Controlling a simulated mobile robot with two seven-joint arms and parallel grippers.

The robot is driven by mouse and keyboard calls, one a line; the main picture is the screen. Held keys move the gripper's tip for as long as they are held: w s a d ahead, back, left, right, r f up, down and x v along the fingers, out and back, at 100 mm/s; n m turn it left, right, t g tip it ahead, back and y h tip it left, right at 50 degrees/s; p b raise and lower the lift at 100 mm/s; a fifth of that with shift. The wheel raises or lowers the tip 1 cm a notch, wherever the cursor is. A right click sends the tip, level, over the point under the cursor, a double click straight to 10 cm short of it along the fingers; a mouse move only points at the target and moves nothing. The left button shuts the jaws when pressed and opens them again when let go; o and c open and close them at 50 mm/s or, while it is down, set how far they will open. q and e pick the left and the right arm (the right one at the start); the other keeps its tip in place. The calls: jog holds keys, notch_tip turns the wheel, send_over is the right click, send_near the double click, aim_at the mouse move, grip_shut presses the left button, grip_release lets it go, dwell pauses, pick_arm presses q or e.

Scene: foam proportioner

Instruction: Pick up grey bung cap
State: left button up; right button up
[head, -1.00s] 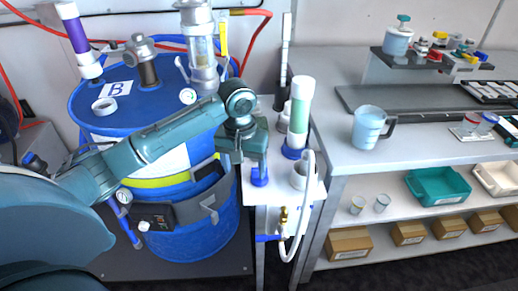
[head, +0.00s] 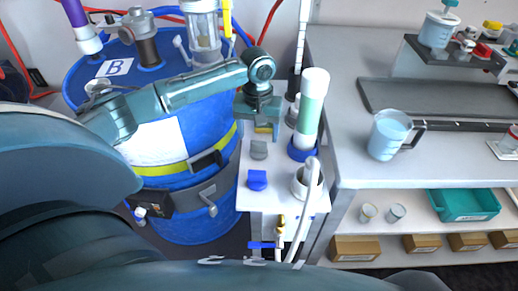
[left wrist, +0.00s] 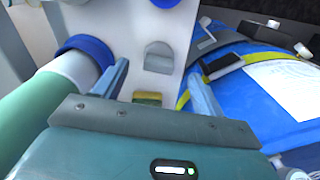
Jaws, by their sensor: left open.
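The grey bung cap (head: 259,149) stands on the white stand top (head: 285,200), between a blue cap (head: 257,180) and a yellow cap (head: 263,130). My left gripper (head: 258,127) is open and empty, just behind the grey cap in the head view, over the yellow cap. In the left wrist view, the grey cap (left wrist: 158,57) shows a raised grip ridge and lies ahead between the lines of the two open fingers (left wrist: 158,72), apart from them. The yellow cap (left wrist: 147,98) is partly hidden by the gripper body. My right gripper is not in view.
A green-and-white cylinder (head: 312,110) with a blue collar stands close on the right of the stand. A white hose (head: 306,185) is at its front right. The blue drum (head: 190,210) is on the left. A jug (head: 390,135) stands on the bench.

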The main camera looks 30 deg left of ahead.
aim_at(258, 143)
pick_arm(q)
jog(key=f, duration=0.3)
jog(key=w+f, duration=0.1)
jog(key=shift+a+f, duration=0.2)
jog(key=shift+f, duration=0.75)
jog(key=shift+c, duration=0.5)
jog(key=shift+s, duration=0.1)
jog(key=c, duration=1)
